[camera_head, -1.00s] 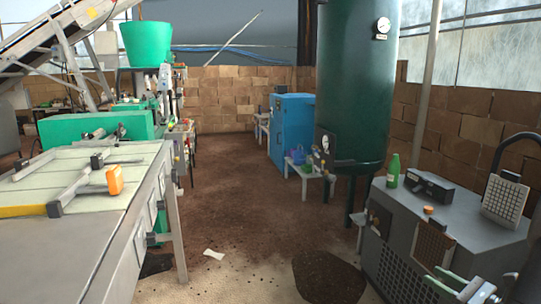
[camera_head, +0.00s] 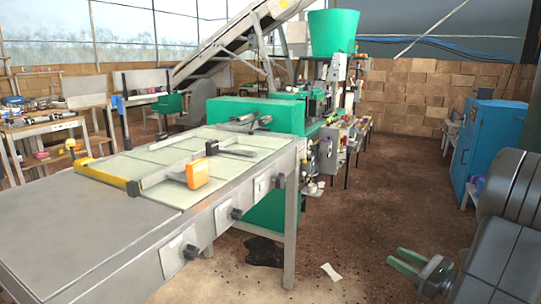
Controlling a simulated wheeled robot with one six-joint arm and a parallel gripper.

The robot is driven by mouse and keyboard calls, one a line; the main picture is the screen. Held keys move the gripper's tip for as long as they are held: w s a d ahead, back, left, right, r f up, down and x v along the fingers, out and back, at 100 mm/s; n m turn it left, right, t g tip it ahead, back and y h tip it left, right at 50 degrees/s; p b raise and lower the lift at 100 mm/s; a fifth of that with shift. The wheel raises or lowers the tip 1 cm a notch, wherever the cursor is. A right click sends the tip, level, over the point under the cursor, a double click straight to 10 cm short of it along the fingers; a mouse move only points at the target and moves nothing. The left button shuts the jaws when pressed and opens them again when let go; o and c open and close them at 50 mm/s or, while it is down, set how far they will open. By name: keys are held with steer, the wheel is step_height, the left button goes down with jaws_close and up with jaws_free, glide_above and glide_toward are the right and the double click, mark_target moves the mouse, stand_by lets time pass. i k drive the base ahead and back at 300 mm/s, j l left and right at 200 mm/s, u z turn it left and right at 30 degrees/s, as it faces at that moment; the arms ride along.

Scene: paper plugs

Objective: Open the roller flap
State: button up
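My gripper (camera_head: 397,258) is at the lower right, with its two green fingers apart and nothing between them. It is over the brown floor, well to the right of the metal table and apart from everything. A green machine (camera_head: 262,112) stands behind the table, with more machinery to its right under a green hopper (camera_head: 333,32). I cannot tell which part is the roller flap; no flap or roller is clear at this distance.
The long metal table (camera_head: 90,235) fills the left front, with a yellow-ended bar (camera_head: 105,178) and an orange block (camera_head: 197,173) on top. Black knobs line its side. A white scrap (camera_head: 331,271) lies on the floor. A blue cabinet (camera_head: 490,140) stands right. Floor between is open.

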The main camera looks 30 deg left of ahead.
mark_target(300, 158)
steer(key=i+u, duration=0.35)
steer(key=i, duration=0.5)
steer(key=i+l+u, duration=0.1)
steer(key=i+u, duration=0.3)
steer(key=i, duration=0.85)
steer(key=u, duration=0.05)
